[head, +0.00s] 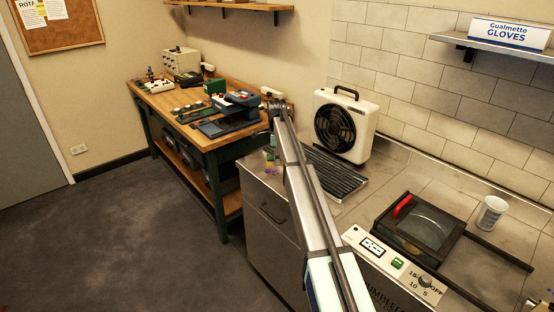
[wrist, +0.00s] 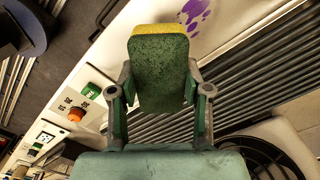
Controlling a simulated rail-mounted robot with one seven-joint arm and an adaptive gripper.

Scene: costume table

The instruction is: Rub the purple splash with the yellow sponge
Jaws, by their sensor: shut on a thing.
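In the wrist view my gripper (wrist: 159,88) is shut on the sponge (wrist: 162,72), with one finger on each side. The sponge's dark green face is towards the camera and its yellow layer shows along the top edge. The purple splash (wrist: 195,12) lies on the pale counter surface just beyond the sponge's upper right corner in the picture. A gap shows between the two in this view; whether the sponge touches the counter I cannot tell. In the head view a small patch of the splash (head: 271,170) shows at the counter's left end, beside my arm, which largely hides the gripper.
A ribbed drainer (head: 333,172) lies right of the splash, with a white fan (head: 346,125) behind it. A lidded machine (head: 420,230) and a white cup (head: 491,212) stand farther right. A wooden workbench (head: 165,101) with several devices stands beyond the counter's left end.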

